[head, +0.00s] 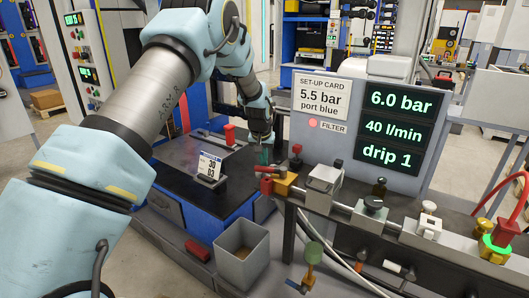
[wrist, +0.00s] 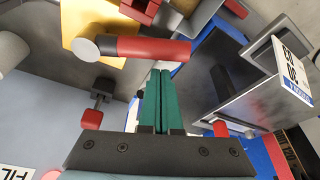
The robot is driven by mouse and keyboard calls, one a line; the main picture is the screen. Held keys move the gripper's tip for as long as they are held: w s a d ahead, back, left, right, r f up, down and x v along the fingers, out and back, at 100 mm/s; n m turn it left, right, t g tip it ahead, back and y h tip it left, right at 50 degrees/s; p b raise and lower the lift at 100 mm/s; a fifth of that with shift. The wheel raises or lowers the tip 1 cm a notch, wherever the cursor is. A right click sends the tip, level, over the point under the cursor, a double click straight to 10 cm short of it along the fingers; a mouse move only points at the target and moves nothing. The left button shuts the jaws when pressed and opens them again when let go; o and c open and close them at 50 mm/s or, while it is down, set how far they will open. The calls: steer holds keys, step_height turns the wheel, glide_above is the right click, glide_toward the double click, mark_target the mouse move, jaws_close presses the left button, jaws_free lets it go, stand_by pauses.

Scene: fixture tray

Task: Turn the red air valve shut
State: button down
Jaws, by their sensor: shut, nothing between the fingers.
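The red air valve has a red lever handle (head: 268,170) on a yellow body (head: 286,184), at the left end of the pipe row in the head view. In the wrist view the red handle (wrist: 150,48) runs sideways from a grey pivot on the yellow block (wrist: 84,18). My gripper (head: 264,156) has teal fingers, which sit close together and empty. It is beside the handle, and the fingertips (wrist: 160,72) lie just below the handle in the wrist view. Whether they touch it I cannot tell.
A grey bin (head: 242,252) stands below. A black-topped blue bench (head: 160,180) carries a card marked 30 B3 (head: 209,167). Silver fittings (head: 322,188) extend right from the valve. The display panel (head: 398,128) reads 6.0 bar, 40 l/min, drip 1.

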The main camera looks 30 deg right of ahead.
mark_target(261, 168)
steer(key=shift+s+a+r, duration=0.1)
steer(key=shift+s+a, duration=0.4)
steer(key=shift+s, duration=0.1)
steer(key=shift+s+a+n, duration=0.3)
steer(key=shift+n, duration=0.3)
steer(key=shift+s+a+n+y+b, duration=0.3)
steer(key=shift+s+n+y+b, duration=0.1)
steer(key=shift+n+b, duration=0.25)
steer(key=s+n, duration=0.1)
steer(key=n, duration=0.1)
steer(key=s+a+n+y, duration=0.1)
steer(key=shift+n+t, duration=0.35)
steer(key=shift+t, duration=0.05)
steer(key=s+n, duration=0.1)
steer(key=n, duration=0.1)
steer(key=shift+s+a+n+y, duration=0.3)
steer(key=shift+s+n+y, duration=0.1)
steer(key=s+n, duration=0.2)
steer(key=shift+n+y, duration=0.4)
steer(key=shift+s+d, duration=0.1)
steer(key=shift+s, duration=0.45)
